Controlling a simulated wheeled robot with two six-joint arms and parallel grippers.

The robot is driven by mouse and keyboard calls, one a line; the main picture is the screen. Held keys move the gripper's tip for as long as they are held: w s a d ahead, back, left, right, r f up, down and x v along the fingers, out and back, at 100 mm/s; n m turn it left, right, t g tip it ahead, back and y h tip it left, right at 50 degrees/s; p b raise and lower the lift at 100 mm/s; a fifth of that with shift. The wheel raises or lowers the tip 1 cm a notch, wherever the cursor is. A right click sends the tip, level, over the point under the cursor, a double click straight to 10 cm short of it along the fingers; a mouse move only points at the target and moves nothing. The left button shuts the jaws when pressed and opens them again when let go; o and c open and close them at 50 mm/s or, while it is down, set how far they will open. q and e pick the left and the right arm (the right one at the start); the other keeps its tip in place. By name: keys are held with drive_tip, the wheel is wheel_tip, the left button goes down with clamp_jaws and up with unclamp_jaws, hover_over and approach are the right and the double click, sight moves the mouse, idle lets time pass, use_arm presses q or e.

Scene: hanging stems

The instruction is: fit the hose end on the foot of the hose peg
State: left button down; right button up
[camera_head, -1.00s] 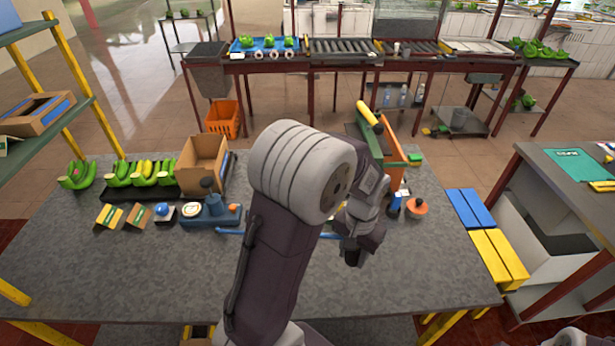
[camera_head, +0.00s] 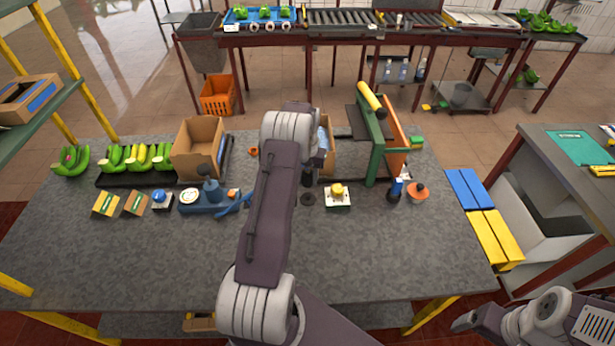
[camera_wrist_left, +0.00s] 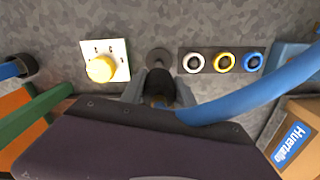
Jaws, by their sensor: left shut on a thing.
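My left gripper (camera_wrist_left: 160,92) is shut on the black end of the blue hose (camera_wrist_left: 250,96) in the left wrist view. In the head view this gripper (camera_head: 307,178) is above the middle of the table, and part of the hose (camera_head: 236,204) shows left of my arm. A round grey disc, which looks like the foot of the hose peg (camera_wrist_left: 158,60), lies just beyond the fingertips; it shows as a dark disc in the head view (camera_head: 308,199). The hose end looks apart from it, but its height is unclear. My right gripper (camera_head: 466,321) is low at the right.
A white plate with a yellow knob (camera_head: 337,197) sits beside the disc. A strip with white, yellow and blue rings (camera_wrist_left: 222,62) lies on its other side. A green-framed device (camera_head: 376,150), a cardboard box (camera_head: 199,148) and a blue fixture (camera_head: 207,203) stand nearby. The table's front is clear.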

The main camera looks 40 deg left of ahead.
sight(308, 196)
use_arm(q)
drive_tip(key=shift+s+d, duration=0.1)
drive_tip(key=shift+d, duration=0.1)
drive_tip(key=shift+f+b, duration=0.2)
drive_tip(key=shift+b, duration=0.15)
wheel_tip(308, 196, down, 5)
drive_tip(key=b, duration=0.3)
drive_tip(key=shift+f+b, duration=0.2)
drive_tip(key=shift+b, duration=0.2)
drive_tip(key=shift+f, duration=0.45)
drive_tip(key=shift+s, duration=0.1)
drive_tip(key=shift+f+b, duration=0.4)
drive_tip(key=shift+f, duration=0.2)
idle(0.4)
drive_tip(key=c, duration=0.8)
unclamp_jaws()
